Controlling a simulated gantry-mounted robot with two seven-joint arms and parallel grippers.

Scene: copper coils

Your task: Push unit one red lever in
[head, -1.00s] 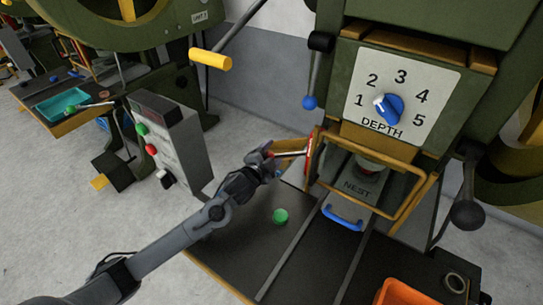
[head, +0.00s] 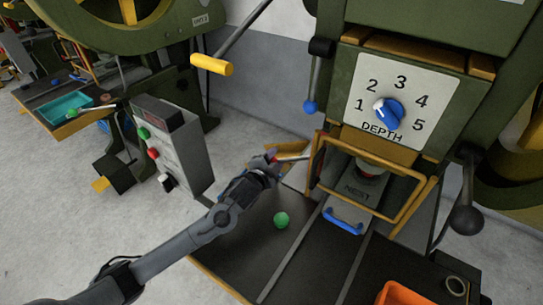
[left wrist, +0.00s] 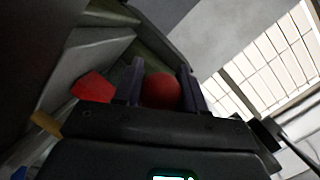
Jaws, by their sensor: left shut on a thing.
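The red lever shows in the head view as a short pale rod with red on it (head: 291,158), just left of the guard frame of the press. In the left wrist view its round red knob (left wrist: 161,91) sits between my two fingers. My left gripper (head: 271,158) is shut on this knob, reaching in from the lower left. The fingers partly cover the knob, and the lever's pivot is hard to make out. My right gripper is in neither view.
A yellow guard frame (head: 310,182) stands before the nest with a blue handle (head: 343,221). A control box (head: 178,150) stands left, an orange bin (head: 403,293) front right. A red block (left wrist: 92,87) shows beside my fingers.

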